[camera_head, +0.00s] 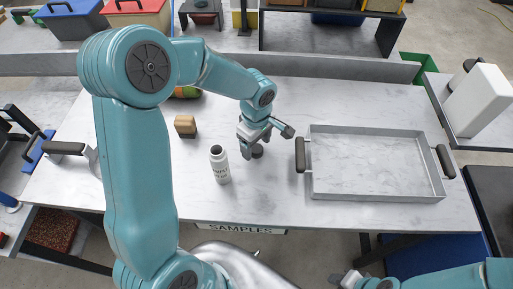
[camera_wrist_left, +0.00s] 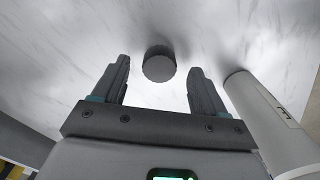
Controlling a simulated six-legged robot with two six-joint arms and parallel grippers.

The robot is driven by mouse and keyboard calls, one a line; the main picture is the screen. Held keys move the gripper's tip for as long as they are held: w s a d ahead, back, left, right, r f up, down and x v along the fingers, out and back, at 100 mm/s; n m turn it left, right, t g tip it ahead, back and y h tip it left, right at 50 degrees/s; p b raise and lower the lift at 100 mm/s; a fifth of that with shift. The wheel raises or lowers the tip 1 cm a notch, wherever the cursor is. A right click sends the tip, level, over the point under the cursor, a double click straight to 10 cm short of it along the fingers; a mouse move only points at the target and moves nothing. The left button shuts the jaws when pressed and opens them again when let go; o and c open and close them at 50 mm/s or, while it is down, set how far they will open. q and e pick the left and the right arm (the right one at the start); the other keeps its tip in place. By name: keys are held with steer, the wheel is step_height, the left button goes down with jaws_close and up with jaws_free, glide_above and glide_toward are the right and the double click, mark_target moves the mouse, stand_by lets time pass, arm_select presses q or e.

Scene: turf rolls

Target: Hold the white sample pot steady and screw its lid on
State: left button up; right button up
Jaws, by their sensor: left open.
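The white sample pot (camera_head: 219,166) stands upright and uncovered on the marble table, with dark lettering on its side. It also shows in the left wrist view (camera_wrist_left: 265,120) at the right, outside the jaws. The dark grey lid (camera_head: 257,151) lies on the table just right of the pot. In the left wrist view the lid (camera_wrist_left: 159,66) sits ahead of and between the open fingers, apart from both. My left gripper (camera_head: 262,143) is open and empty, low over the table at the lid. My right gripper (camera_head: 343,277) is at the bottom edge, away from the pot; its jaws are unclear.
A grey metal tray (camera_head: 375,196) with dark handles lies right of the lid. A wood and black block (camera_head: 185,126) stands behind the pot at the left. A SAMPLES label (camera_head: 240,229) is on the table's front edge. The table in front of the lid is clear.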

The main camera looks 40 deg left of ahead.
mark_target(256, 148)
arm_select(q)
steer(key=shift+w+f, duration=0.1)
steer(key=shift+f, duration=0.6)
steer(key=shift+r, duration=0.1)
steer(key=c, duration=1.1)
step_height(256, 148, up, 20)
